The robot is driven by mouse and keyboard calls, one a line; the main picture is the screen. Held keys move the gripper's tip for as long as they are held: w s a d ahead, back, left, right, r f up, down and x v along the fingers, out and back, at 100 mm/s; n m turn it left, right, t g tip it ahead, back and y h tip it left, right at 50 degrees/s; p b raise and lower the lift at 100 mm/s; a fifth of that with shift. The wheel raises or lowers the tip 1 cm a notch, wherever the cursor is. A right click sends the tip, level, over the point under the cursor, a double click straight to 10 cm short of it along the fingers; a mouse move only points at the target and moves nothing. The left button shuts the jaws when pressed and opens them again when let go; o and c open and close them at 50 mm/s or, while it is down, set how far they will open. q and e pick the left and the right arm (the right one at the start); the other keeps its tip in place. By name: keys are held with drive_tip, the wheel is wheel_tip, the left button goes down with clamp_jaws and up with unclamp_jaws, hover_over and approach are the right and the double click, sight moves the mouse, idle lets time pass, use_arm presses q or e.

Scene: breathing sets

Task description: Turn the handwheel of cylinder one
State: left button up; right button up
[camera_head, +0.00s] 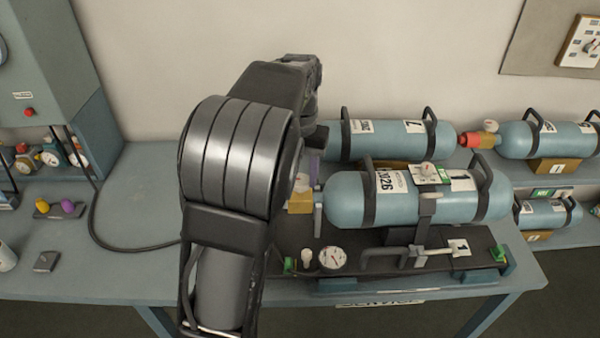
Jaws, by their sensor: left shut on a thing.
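The front blue-grey cylinder (345,205) lies on its side in a dark stand, with a printed label and black bands. A brass valve block (300,203) sits at its left end. A purple piece (317,168), seemingly the handwheel, shows just above the valve, partly covered by my arm. My left gripper (312,152) is at this valve end and shut, seemingly on the handwheel. Its fingers are mostly hidden behind my large dark arm link, so the exact grip cannot be seen. My right gripper is not in view.
A gauge (333,258) and a bracket with a bar (420,252) lie in front. A black hose (110,245) curves over the bench (140,190). A cabinet (45,70) stands at left.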

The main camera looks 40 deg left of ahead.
use_arm(q)
drive_tip(key=shift+f+n, duration=0.1)
drive_tip(key=shift+n, duration=0.2)
drive_tip(key=o, duration=1.4)
